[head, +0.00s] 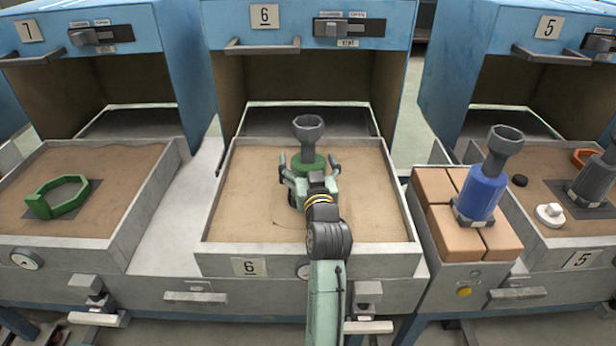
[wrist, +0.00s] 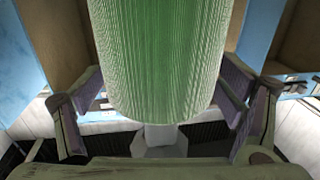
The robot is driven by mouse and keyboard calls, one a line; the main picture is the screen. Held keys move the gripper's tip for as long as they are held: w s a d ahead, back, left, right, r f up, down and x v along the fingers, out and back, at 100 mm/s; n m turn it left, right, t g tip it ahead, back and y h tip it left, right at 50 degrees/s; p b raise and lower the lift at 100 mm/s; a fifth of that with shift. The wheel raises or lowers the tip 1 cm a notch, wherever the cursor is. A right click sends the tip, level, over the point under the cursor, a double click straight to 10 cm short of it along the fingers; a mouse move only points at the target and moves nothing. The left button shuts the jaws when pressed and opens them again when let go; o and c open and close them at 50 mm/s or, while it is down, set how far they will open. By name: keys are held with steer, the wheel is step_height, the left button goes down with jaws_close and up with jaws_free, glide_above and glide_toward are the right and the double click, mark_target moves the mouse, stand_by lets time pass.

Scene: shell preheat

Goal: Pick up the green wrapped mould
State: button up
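The green wrapped mould (head: 308,160) stands upright on the sand of the middle tray, numbered 6, with a grey flared cup (head: 308,128) on top. Its lower part is hidden behind my gripper (head: 310,170). In the wrist view the mould (wrist: 160,60) is a large ribbed green body filling the upper middle. My gripper is open, with one finger on each side of the mould. In the head view a small gap shows beside each finger; in the wrist view I cannot tell whether the pads touch it.
The middle tray (head: 232,215) sits before open blue oven 6 (head: 225,80). A blue mould (head: 481,190) with a grey cup stands on bricks (head: 455,232) to the right. A green hexagonal frame (head: 60,197) lies in the left tray. A grey mould (head: 594,178) stands in the right tray.

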steer(key=c, duration=1.3)
steer(key=shift+r, duration=0.1)
steer(key=shift+c, duration=0.7)
